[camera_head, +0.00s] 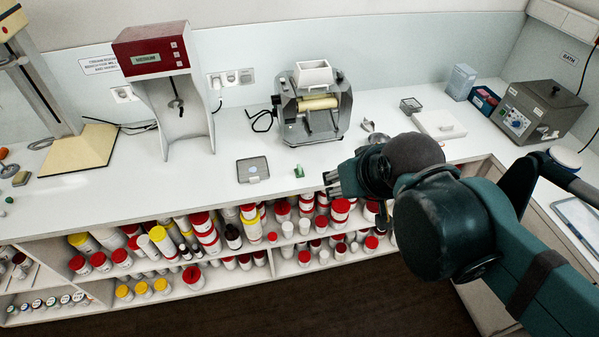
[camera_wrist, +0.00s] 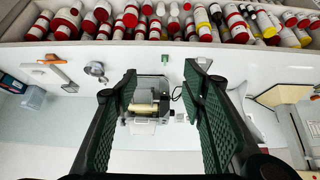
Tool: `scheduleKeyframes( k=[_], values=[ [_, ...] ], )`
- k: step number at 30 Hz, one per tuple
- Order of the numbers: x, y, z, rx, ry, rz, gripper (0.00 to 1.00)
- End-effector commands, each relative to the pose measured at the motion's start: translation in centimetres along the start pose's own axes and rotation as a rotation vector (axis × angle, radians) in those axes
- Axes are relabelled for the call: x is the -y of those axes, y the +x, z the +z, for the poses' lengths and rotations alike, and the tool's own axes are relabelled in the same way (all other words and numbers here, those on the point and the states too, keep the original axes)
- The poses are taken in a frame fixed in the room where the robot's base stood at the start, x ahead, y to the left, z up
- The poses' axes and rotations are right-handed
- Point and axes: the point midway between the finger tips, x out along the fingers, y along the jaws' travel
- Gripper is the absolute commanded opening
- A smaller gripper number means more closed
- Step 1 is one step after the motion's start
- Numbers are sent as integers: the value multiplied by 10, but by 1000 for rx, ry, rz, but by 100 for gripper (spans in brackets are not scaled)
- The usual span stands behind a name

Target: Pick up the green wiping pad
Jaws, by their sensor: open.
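A small green piece (camera_head: 299,171), which looks like the green wiping pad, sits on the white bench in front of the roller mill (camera_head: 318,105).
A grey tray (camera_head: 243,172) lies left of the green piece. A red-topped stirrer (camera_head: 152,52) stands at the back left. A white slab (camera_head: 438,125) and a grey bath (camera_head: 538,112) are at right. Open shelves of capped jars (camera_head: 205,229) lie below the bench's front edge.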

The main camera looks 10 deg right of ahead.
Motion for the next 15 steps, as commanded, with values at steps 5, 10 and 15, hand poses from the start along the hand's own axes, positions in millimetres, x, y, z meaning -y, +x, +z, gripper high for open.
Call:
scheduleKeyframes(
  k=[5, 10, 15],
  values=[
    [0, 1, -3, 7, -18, 1, 41],
    [1, 6, -12, 26, -67, 5, 41],
    [0, 14, -27, 59, -150, 13, 41]
  ],
)
